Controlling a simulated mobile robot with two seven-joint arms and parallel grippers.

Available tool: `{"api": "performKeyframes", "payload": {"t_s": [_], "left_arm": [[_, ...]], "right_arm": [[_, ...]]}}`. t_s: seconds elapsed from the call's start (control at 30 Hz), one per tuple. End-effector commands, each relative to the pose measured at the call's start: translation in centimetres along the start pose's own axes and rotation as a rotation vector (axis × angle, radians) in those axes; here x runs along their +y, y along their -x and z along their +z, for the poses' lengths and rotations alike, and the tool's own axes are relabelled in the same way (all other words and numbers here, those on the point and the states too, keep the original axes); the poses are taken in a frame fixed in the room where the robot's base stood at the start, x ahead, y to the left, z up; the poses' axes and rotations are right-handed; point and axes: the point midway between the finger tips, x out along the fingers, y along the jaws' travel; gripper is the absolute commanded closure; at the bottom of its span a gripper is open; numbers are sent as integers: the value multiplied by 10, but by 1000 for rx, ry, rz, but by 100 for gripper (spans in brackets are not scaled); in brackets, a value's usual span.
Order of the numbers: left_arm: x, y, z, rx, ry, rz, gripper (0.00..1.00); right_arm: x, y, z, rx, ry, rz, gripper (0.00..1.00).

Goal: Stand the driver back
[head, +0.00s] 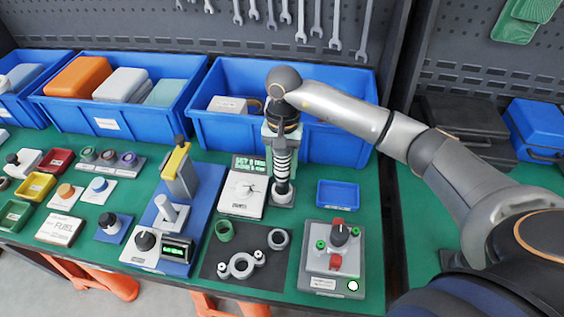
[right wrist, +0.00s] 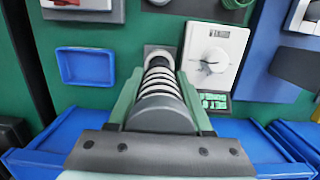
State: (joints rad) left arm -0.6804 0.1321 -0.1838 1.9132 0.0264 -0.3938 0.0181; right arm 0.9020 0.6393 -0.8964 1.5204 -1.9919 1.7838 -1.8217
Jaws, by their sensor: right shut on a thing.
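The driver (head: 282,164) is an upright tool with a black-and-white ringed body. My right gripper (head: 281,138) is shut on its upper part from above. The driver's lower end is at a small grey stand (head: 283,199) with a pale collar; I cannot tell whether it is fully seated. In the right wrist view the ringed driver (right wrist: 160,92) runs away from the camera between the green fingers of my right gripper (right wrist: 162,82), with its far end at the grey stand (right wrist: 158,52). My left gripper is not in view.
A white device with a dial (head: 243,196) stands just left of the stand, and a small blue tray (head: 338,194) to its right. A large blue bin (head: 335,145) is behind. A grey fixture with a knob (head: 333,258) and a dark mat with rings (head: 270,268) lie in front.

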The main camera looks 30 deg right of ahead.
Motion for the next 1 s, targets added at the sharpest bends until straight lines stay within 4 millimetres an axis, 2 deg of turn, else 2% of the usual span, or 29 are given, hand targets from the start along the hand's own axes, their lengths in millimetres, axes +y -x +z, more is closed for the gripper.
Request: {"api": "performKeyframes", "payload": {"t_s": [0.63,0.93,0.97,1.0], "left_arm": [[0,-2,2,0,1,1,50],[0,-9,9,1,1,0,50],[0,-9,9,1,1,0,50],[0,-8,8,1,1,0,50]], "right_arm": [[0,-4,-1,2,1,-3,100],[0,-12,-2,3,1,-2,100],[-1,-12,-2,3,0,-3,49],[-1,-10,-2,3,0,-3,44]]}}
